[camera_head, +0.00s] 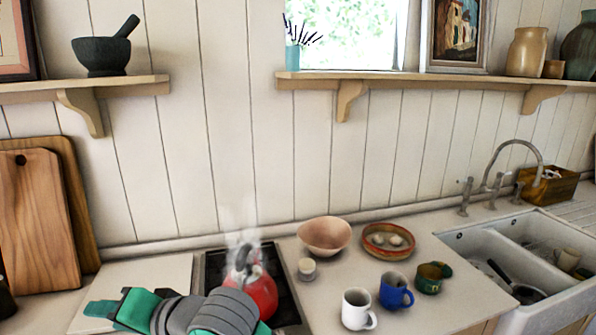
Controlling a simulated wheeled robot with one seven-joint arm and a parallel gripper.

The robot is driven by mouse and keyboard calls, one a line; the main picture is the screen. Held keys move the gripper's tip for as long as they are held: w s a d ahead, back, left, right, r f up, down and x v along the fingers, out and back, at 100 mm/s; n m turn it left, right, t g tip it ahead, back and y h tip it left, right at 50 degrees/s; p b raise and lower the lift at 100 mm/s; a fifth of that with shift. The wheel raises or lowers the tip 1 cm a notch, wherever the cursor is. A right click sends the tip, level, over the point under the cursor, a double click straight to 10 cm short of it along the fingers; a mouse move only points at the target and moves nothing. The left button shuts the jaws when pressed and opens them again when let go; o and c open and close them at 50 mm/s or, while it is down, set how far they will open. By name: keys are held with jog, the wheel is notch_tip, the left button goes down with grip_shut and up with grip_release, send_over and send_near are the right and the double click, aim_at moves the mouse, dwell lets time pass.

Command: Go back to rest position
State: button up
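My arm reaches in from the bottom edge, and its green and grey end lies low at the lower left. My gripper (101,309) points to the left, over the pale board beside the stove. Whether its fingers are open or shut does not show from this angle, and I see nothing held in it. A red kettle (263,292) stands on the dark stove top, with steam rising above it. My arm hides the kettle's lower left part.
The pale board (150,268) lies left of the stove (215,262). To the right are a pink bowl (324,236), an orange dish (389,241), a white mug (357,310), a blue mug (395,291) and a green mug (430,279). Cutting boards (38,220) lean at left; a sink (478,245) is at right.

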jog(key=w+d+f+m+t, duration=0.5)
jog(key=d+f+m+t, duration=0.25)
jog(key=t, duration=0.25)
jog(key=s+d+f+m+t+h, duration=0.1)
jog(key=s+d+f+t+h, duration=0.15)
jog(key=d+f+h, duration=0.4)
jog(key=s+d+f+m+t+h, duration=0.1)
jog(key=s+d+f+m, duration=0.2)
jog(key=f, duration=0.6)
jog(key=s+d+f+n+g+h, duration=0.1)
jog(key=s+d+f+n+h, duration=0.1)
jog(key=s+d+f, duration=0.4)
jog(key=s+d+f+n+h, duration=0.2)
jog(key=s+d+f+h, duration=0.15)
jog(key=s, duration=0.35)
jog(key=s+d+n, duration=0.2)
jog(key=s+n, duration=0.1)
jog(key=s, duration=0.4)
jog(key=s+d+f+n+g, duration=0.1)
jog(key=s+d+n, duration=0.2)
jog(key=s, duration=0.5)
jog(key=shift+d+f, duration=0.15)
jog(key=shift+f, duration=0.05)
